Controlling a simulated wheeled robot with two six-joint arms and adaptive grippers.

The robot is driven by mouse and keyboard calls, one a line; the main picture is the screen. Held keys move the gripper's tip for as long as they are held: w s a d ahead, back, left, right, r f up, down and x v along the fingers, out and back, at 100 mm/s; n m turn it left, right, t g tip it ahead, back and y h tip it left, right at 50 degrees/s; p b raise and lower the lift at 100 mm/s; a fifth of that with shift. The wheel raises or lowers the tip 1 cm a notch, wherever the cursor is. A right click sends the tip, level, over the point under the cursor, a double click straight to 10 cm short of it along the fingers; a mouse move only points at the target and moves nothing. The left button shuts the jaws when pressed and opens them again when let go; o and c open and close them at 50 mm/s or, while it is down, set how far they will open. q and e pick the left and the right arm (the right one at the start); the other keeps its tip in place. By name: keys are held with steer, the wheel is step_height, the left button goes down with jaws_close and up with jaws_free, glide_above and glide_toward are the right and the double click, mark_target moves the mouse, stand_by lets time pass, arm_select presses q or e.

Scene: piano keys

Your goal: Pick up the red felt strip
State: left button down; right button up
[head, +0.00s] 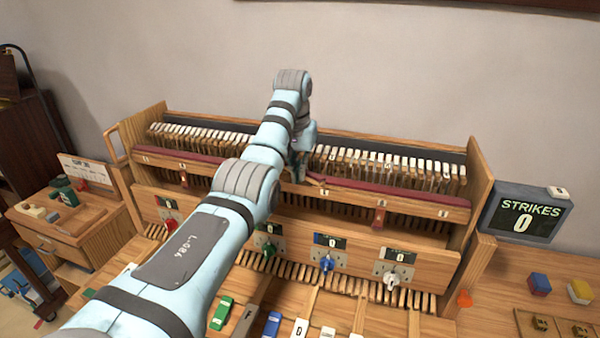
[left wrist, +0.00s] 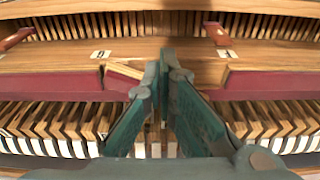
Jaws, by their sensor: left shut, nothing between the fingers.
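Red felt (head: 395,189) runs along a wooden rail across the piano in the head view. In the left wrist view it shows as a left stretch (left wrist: 50,87) and a right stretch (left wrist: 270,84), with bare wood between them. A short red-edged piece (left wrist: 123,73) sits tilted at the inner end of the left stretch; I cannot tell if it is loose. My left gripper (head: 300,174) is shut and empty over the bare gap, its fingertips (left wrist: 165,58) beside the short piece. My right gripper is in neither view.
Rows of white-topped hammers (head: 390,165) stand behind the rail. Knobs with small displays, such as a blue knob (head: 326,262), line the front panel. A strikes counter (head: 522,217) stands at the right. A small side cabinet (head: 75,230) is at the left.

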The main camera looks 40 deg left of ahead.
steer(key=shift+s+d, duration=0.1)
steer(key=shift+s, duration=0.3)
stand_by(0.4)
